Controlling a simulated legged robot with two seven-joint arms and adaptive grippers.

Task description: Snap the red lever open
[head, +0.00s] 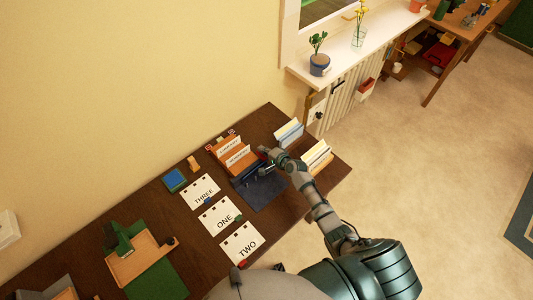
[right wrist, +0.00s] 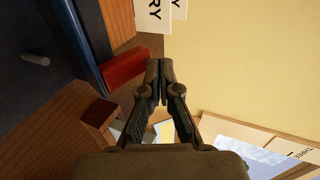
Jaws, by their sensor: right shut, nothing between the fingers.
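The red lever (right wrist: 122,68) shows in the right wrist view as a short red bar beside the edge of a dark blue body (right wrist: 50,45) with a grey peg. My right gripper (right wrist: 160,66) is shut and empty, its fingertips by the right end of the lever. I cannot tell whether they touch it. In the head view my right gripper (head: 264,152) is beside the dark blue box (head: 243,172), and the lever is too small or covered to make out clearly. My left gripper is not in view.
An orange-brown rack with white labelled cards (head: 222,146) stands behind the blue box. Card holders (head: 316,153) stand to the right of my gripper. Cards marked THREE, ONE and TWO (head: 240,243) lie on the dark desk. A blue mat (head: 263,194) lies in front of the box.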

